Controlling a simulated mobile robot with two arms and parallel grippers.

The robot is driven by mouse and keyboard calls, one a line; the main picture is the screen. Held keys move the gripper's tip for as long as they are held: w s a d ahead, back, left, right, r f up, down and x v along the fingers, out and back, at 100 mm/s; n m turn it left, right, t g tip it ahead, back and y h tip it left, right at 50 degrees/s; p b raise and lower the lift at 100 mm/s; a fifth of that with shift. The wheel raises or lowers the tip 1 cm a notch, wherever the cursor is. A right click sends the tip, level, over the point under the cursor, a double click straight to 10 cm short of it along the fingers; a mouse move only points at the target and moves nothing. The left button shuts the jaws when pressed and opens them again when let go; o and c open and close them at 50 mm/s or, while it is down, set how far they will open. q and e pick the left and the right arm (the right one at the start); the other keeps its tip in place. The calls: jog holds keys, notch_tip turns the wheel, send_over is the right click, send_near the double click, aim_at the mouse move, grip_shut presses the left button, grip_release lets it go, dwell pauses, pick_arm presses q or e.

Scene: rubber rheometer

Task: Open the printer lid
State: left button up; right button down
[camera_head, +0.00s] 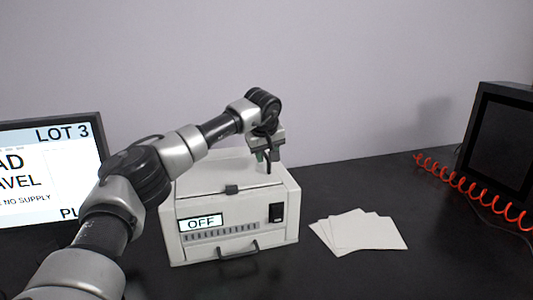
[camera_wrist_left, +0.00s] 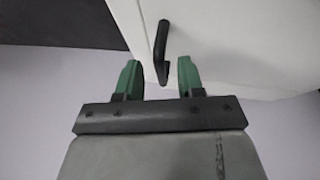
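The printer (camera_head: 230,250) is a white box on the dark table, with an "OFF" display, a dark switch and a front handle. Its lid (camera_head: 212,172) looks down, with a small dark tab (camera_head: 231,189) at its front edge. My left gripper (camera_head: 267,159) is over the lid's rear right part, pointing down. In the left wrist view its green fingers (camera_wrist_left: 158,77) are apart. A black bent handle (camera_wrist_left: 160,50) on a white surface (camera_wrist_left: 225,40) reaches between the fingertips, with gaps visible. My arm hides part of the printer's left side. My right gripper is not in view.
Several white sheets (camera_head: 358,232) lie right of the printer. A screen reading "LOT 3" (camera_head: 50,165) stands at the left. A dark monitor (camera_head: 500,140) and a coiled orange cable (camera_head: 470,187) are at the right. The table between sheets and cable is clear.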

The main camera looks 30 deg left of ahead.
pick_arm(q)
jog(key=shift+f, duration=0.1)
grip_shut()
dwell(0.3)
